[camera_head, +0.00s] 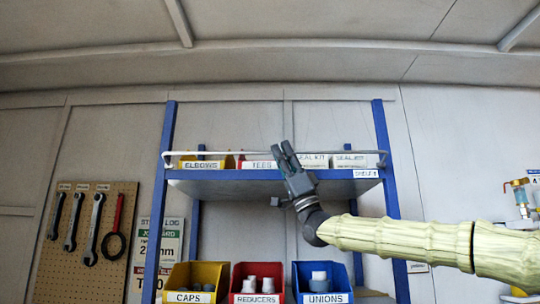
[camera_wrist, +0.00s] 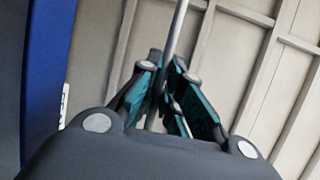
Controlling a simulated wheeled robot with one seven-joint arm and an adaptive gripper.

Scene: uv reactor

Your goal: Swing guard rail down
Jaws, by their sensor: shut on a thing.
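The guard rail (camera_head: 225,153) is a thin pale bar across the front of the top shelf, raised above the shelf's blue front edge. It bends back at both ends near the blue posts. My gripper (camera_head: 286,148) is at the rail near its middle, fingers pointing up. In the wrist view the rail (camera_wrist: 177,35) runs between the teal-padded fingers of my gripper (camera_wrist: 168,82), which are closed around it. The fingers hide a short part of the rail.
Boxes labelled elbows (camera_head: 200,165), tees (camera_head: 259,165) and seal kit stand behind the rail on the blue shelf (camera_head: 220,174). Yellow, red and blue bins (camera_head: 322,283) stand lower. A pegboard with tools (camera_head: 90,235) hangs left.

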